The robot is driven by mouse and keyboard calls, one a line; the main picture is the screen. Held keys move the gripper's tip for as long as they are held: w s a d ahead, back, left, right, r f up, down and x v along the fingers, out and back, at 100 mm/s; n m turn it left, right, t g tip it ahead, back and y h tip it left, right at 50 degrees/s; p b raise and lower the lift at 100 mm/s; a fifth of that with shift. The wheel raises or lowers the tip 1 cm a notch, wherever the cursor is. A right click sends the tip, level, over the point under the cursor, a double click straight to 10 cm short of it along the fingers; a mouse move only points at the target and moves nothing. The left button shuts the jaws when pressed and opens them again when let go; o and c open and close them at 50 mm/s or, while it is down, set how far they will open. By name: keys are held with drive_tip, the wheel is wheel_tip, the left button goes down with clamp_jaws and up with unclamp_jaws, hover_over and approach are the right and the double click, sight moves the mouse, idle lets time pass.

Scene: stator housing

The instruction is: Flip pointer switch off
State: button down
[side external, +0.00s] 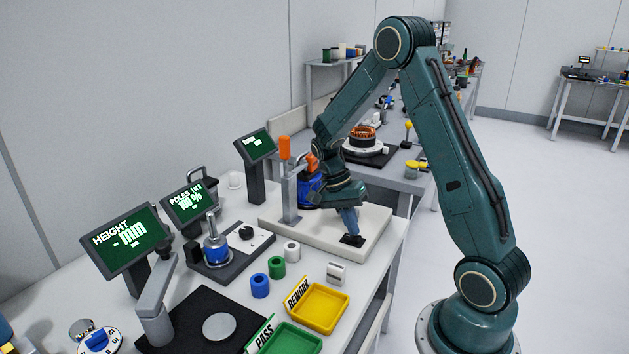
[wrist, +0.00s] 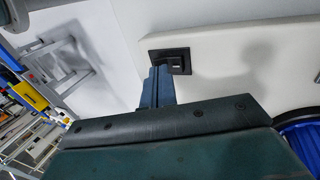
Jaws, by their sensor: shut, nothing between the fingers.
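A small black switch on a square black plate (side external: 352,241) is set in the cream base plate (side external: 378,226) near its front edge. In the wrist view the black switch (wrist: 176,64) shows as a raised block on its plate, just past the fingers. Which way it is set cannot be told. My gripper (side external: 350,233) points down with its fingers shut and empty. Its tips are at or just above the switch. In the wrist view the shut blue-grey fingers (wrist: 158,75) overlap the left part of the plate; whether they touch it cannot be told.
On the same base stands a grey clamp post with an orange handle (side external: 285,148) beside a blue housing (side external: 310,189), close to my wrist.

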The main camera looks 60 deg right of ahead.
drive_tip(key=shift+s+f, duration=0.2)
drive_tip(key=shift+f, duration=0.2)
drive_tip(key=shift+s+f+t, duration=0.4)
drive_tip(key=shift+f+t, duration=0.1)
drive_tip(key=shift+t, duration=0.1)
drive_tip(key=shift+w, duration=0.15)
